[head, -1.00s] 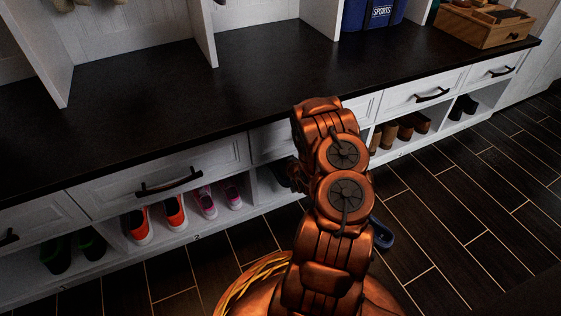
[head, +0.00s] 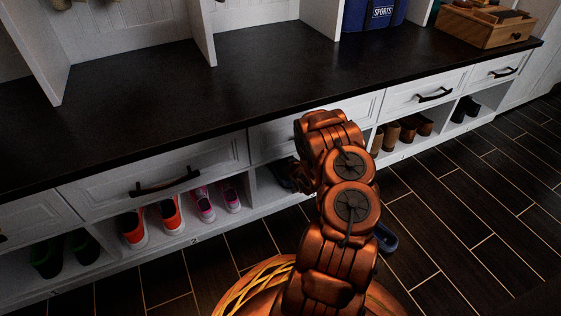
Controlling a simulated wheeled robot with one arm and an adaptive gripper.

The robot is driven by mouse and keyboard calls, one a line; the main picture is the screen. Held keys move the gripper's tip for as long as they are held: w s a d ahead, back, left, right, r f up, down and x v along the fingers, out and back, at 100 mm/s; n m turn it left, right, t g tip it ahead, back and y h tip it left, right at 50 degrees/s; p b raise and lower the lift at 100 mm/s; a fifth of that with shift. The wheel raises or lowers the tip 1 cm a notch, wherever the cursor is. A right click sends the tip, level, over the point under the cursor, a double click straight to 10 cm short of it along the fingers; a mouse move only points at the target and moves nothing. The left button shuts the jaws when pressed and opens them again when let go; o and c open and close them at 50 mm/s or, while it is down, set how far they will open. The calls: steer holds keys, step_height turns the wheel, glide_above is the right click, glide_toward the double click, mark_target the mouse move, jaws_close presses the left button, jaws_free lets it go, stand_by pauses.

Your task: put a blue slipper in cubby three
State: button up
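A blue slipper (head: 386,238) lies on the floor, partly hidden behind my arm. Cubby three (head: 265,192) is the low opening just right of the cubby marked 2; my arm covers much of it. My gripper (head: 297,177) is at the front of this cubby, mostly hidden behind my arm. A dark shape shows beside it; I cannot tell whether this is the gripper's fingers or something held. Whether the fingers are open or shut does not show.
Orange shoes (head: 172,215) and pink shoes (head: 203,205) fill the cubby to the left. Brown boots (head: 407,131) stand in a cubby to the right. Drawers with black handles (head: 166,183) and a dark bench top (head: 190,95) are above. The floor at right is clear.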

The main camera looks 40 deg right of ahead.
steer(key=o, duration=1.3)
steer(key=shift+c, duration=0.2)
steer(key=p+v, duration=0.4)
steer(key=v, duration=0.8)
